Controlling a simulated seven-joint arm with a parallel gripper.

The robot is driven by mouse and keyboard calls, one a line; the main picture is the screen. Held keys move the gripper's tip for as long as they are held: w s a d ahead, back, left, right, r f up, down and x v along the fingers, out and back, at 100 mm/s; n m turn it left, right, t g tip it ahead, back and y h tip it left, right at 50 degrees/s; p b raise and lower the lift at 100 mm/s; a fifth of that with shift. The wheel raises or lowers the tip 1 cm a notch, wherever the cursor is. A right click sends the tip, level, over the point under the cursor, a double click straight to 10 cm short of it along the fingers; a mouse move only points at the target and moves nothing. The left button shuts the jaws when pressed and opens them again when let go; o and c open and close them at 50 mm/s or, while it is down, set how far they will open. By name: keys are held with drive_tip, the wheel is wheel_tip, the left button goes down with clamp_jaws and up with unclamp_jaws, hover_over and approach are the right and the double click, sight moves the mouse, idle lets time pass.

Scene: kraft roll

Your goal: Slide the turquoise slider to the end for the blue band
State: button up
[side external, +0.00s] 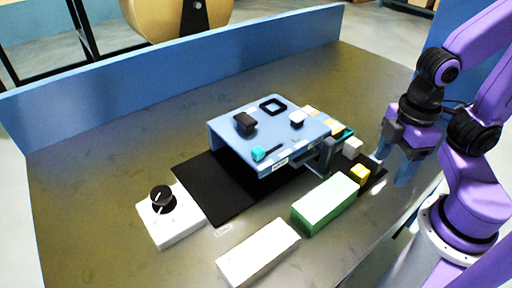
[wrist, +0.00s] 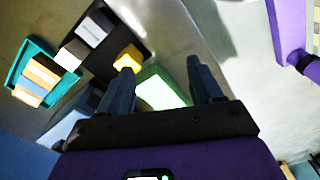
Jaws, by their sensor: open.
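The turquoise slider (side external: 258,153) sits at the left end of a short dark slot on the front part of a blue raised stand (side external: 222,136) in the side view. Small pale labels (side external: 280,163) show on the stand's front edge; I cannot read them or make out a blue band. My gripper (side external: 390,168) is open and empty, to the right of the stand and well apart from the slider. In the wrist view my gripper (wrist: 160,63) shows its two fingers spread; the slider is not seen there.
A black knob (side external: 246,123), a black square frame (side external: 272,105) and a white-topped switch (side external: 297,119) are on the stand. A yellow block (side external: 359,174), a green box (side external: 325,204), a white box (side external: 258,252) and a dial box (side external: 170,222) stand around it. A turquoise tray (wrist: 17,67) holds blocks.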

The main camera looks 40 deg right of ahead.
drive_tip(key=shift+c, duration=1.2)
drive_tip(key=shift+w+a+r, duration=0.1)
drive_tip(key=shift+w+a, duration=0.05)
drive_tip(key=shift+a, duration=0.05)
wheel_tip(320, 180, up, 16)
drive_tip(key=r+n, duration=0.1)
drive_tip(key=n, duration=0.4)
hover_over(258, 149)
wheel_tip(258, 149, down, 17)
drive_tip(key=shift+f, duration=0.1)
